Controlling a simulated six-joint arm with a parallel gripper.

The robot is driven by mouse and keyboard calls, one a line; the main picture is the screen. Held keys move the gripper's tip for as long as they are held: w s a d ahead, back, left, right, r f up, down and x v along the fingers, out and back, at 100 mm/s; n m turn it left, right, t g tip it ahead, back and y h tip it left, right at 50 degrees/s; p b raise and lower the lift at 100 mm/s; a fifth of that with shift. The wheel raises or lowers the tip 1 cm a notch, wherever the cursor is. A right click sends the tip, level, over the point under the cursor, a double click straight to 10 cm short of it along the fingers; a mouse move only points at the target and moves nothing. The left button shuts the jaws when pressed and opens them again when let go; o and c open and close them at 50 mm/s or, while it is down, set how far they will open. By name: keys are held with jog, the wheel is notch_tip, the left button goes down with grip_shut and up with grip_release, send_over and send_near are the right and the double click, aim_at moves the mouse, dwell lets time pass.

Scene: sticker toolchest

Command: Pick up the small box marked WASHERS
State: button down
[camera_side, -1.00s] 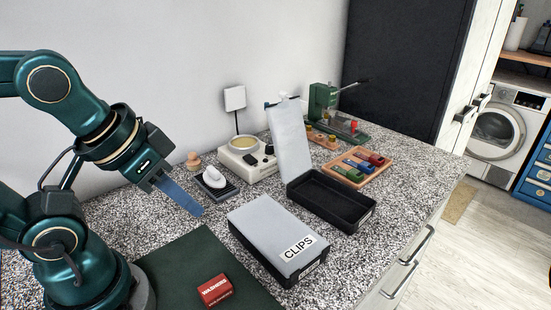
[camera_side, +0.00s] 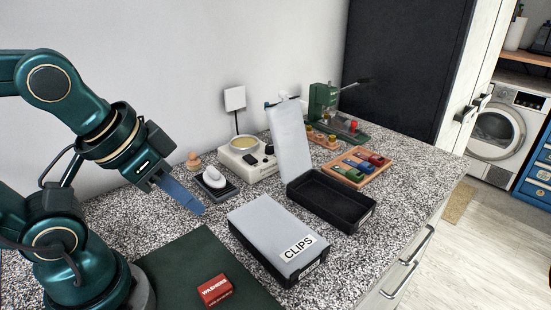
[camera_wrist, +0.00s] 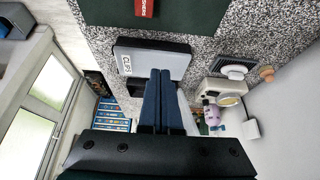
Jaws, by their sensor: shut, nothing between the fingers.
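The small red box marked WASHERS (camera_side: 215,291) sits on the dark green mat (camera_side: 190,262) at the front, in the side view. It also shows at the top edge of the wrist view (camera_wrist: 144,8), partly cut off. My gripper (camera_side: 199,209) has long blue fingers, is shut and empty, and hangs in the air, apart from the red box. In the wrist view my gripper's fingers (camera_wrist: 163,74) lie together, with the closed CLIPS box beyond them.
The closed CLIPS box (camera_side: 268,229) stands right of the mat. Behind it is an open black box (camera_side: 335,204) with its lid raised. A tray of coloured items (camera_side: 360,166), a round-topped device (camera_side: 240,157) and a dark pad (camera_side: 217,189) with a white object stand farther back.

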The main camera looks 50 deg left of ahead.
jog(key=shift+c, duration=1.8)
grip_release()
jog(key=shift+s+r, duration=0.1)
jog(key=g, duration=1)
send_near(219, 284)
jog(key=f, duration=0.2)
jog(key=shift+s+f+m, duration=0.3)
jog(key=shift+s+f, duration=0.35)
jog(key=shift+f, duration=0.25)
jog(key=shift+x, duration=2.4)
